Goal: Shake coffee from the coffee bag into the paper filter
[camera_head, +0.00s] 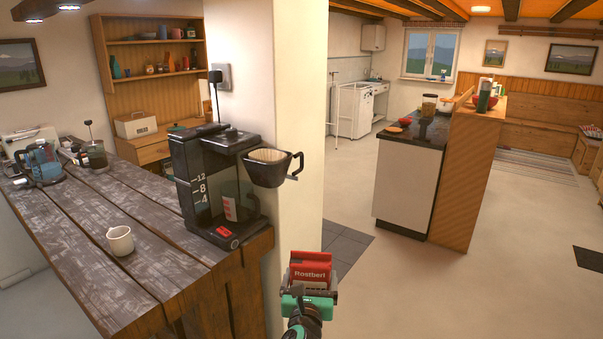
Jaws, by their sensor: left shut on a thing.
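A red coffee bag (310,272) with the label "Rostbert" is at the lower middle, upright in front of me. My left gripper (308,292) is shut on the lower part of the bag. The paper filter (267,155) sits in a black filter basket (266,174) with a handle on its right. The basket is at the upper right side of a black coffee maker (195,190) on the wooden table. The bag is below and right of the filter in the picture, apart from it. The inside of the bag is hidden. My right gripper is not in view.
The dark wooden table (100,218) holds a white mug (120,240), a french press (94,153) and a blue appliance (40,163). A white pillar (295,120) stands just behind the coffee maker. Open floor lies to the right, before a counter (408,185).

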